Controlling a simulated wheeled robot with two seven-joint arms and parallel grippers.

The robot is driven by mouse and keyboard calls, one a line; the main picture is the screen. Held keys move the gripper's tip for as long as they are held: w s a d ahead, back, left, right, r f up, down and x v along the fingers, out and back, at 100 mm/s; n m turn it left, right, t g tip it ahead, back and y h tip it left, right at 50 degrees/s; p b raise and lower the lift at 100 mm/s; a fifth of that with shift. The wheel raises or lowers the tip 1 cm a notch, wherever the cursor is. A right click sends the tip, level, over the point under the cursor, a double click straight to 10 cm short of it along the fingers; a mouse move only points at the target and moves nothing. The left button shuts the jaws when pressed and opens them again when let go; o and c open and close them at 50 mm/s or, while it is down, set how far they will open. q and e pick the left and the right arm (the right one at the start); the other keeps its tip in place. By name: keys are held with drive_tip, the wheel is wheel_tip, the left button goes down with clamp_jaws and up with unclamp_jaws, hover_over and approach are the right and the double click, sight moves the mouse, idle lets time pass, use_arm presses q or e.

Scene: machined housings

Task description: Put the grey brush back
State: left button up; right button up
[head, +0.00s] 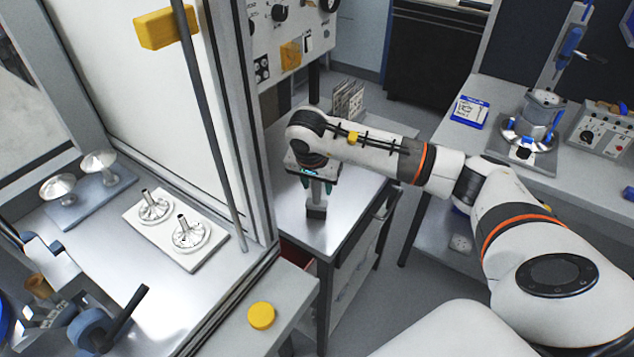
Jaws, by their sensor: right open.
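My right gripper (316,187) reaches down over the small grey metal side table, with its green-tipped fingers apart. A grey upright piece (316,194), which may be the grey brush, shows between the fingers above a dark block (316,212) on the table top. The fingers are on either side of it; whether they touch it I cannot tell. The gripper body hides the upper part of this piece. My left gripper is not in view.
A rack of thin plates (348,101) stands at the side table's back. Left, a framed enclosure holds a white plate (187,262) with two flanged parts. A yellow round button (261,316) sits on the front ledge. A right bench (480,145) carries instruments.

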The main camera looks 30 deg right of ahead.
drive_tip(key=shift+r, duration=0.1)
drive_tip(key=shift+r, duration=0.2)
drive_tip(key=b+v, duration=0.2)
drive_tip(key=v, duration=0.9)
drive_tip(key=shift+r+b, duration=0.35)
drive_tip(key=shift+s+a, duration=0.1)
